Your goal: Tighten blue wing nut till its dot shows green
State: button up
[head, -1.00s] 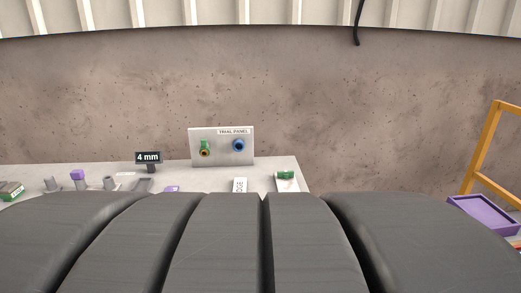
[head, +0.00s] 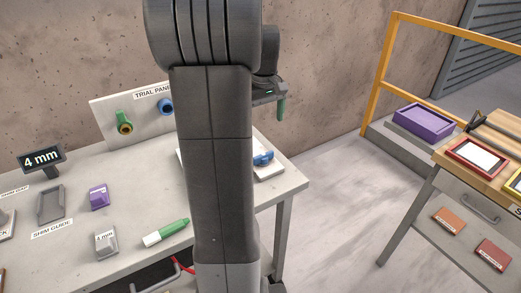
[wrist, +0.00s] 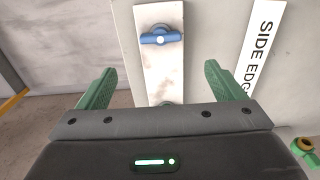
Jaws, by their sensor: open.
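A blue wing nut (wrist: 160,37) sits on a pale plate (wrist: 165,75) ahead of my open gripper (wrist: 160,70) in the wrist view; its centre shows a whitish dot, not green. In the head view this wing nut (head: 262,158) is at the table's right end. My gripper (head: 279,103) hangs above it, apart from it, with nothing between its green fingers. A green part (wrist: 166,103) on the same plate is mostly hidden by the gripper body. The upright trial panel (head: 100,112) carries a green fitting (head: 123,121) and a blue fitting (head: 166,106).
The table (head: 130,190) holds a 4 mm sign (head: 41,159), a purple block (head: 98,197), a grey block (head: 105,243) and a green marker (head: 167,232). A yellow rail (head: 384,75), a purple tray (head: 425,122) and a wooden bench (head: 500,150) stand right. Open floor lies between.

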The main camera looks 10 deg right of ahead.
aim_at(264, 154)
notch_tip(264, 154, down, 13)
jog(key=shift+s, duration=0.1)
dwell(0.4)
jog(key=c, duration=1)
